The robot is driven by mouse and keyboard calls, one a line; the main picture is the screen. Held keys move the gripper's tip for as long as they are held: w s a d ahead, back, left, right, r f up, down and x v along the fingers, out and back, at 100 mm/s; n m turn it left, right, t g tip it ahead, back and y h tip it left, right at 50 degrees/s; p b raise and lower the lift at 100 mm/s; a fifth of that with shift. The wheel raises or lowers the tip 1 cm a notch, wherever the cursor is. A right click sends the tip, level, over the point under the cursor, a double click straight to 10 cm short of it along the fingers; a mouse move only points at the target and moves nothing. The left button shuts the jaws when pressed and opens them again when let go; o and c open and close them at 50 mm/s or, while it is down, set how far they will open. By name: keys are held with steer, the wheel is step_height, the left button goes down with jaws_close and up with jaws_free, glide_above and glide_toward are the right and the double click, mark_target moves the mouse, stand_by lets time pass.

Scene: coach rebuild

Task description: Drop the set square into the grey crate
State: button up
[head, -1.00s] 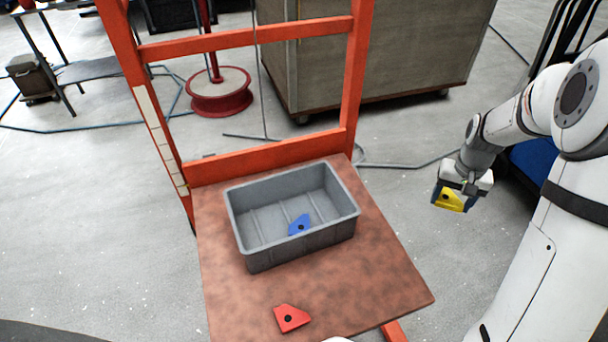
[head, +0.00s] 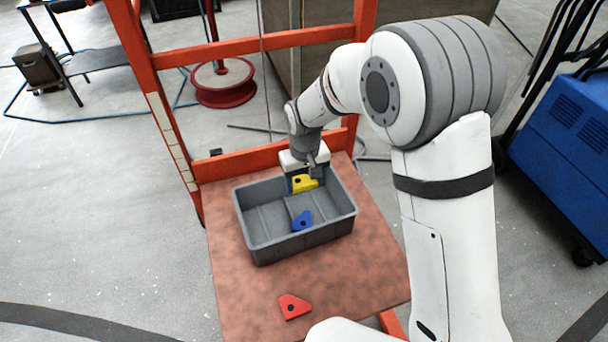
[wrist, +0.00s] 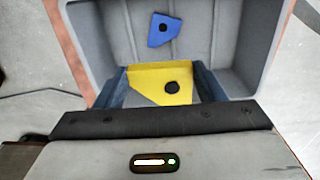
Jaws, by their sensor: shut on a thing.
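The grey crate (head: 270,256) stands on a brown tabletop. My gripper (head: 303,188) is over the back part of the crate and shut on a yellow set square (head: 307,183). In the wrist view the yellow set square (wrist: 172,80), with a dark round hole, sits between the two fingers (wrist: 165,88), and the crate (wrist: 95,40) lies beyond it. A blue set square (head: 301,221) lies inside the crate; it also shows in the wrist view (wrist: 163,30). A red set square (head: 293,307) lies on the tabletop in front of the crate.
The tabletop (head: 235,290) is bare around the crate and red piece. An orange frame (head: 240,163) rises behind it. A blue wheeled cart (head: 565,150) stands at the right. A red reel (head: 224,95) stands on the floor behind the frame.

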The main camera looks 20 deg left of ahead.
mark_target(303, 189)
steer(key=shift+s+a+f, duration=0.15)
steer(key=shift+a, duration=0.05)
step_height(303, 189, down, 6)
steer(key=b, duration=0.4)
steer(key=o, duration=1.1)
steer(key=shift+r+p, duration=0.5)
steer(key=shift+r, duration=3.55)
steer(key=shift+d, duration=0.1)
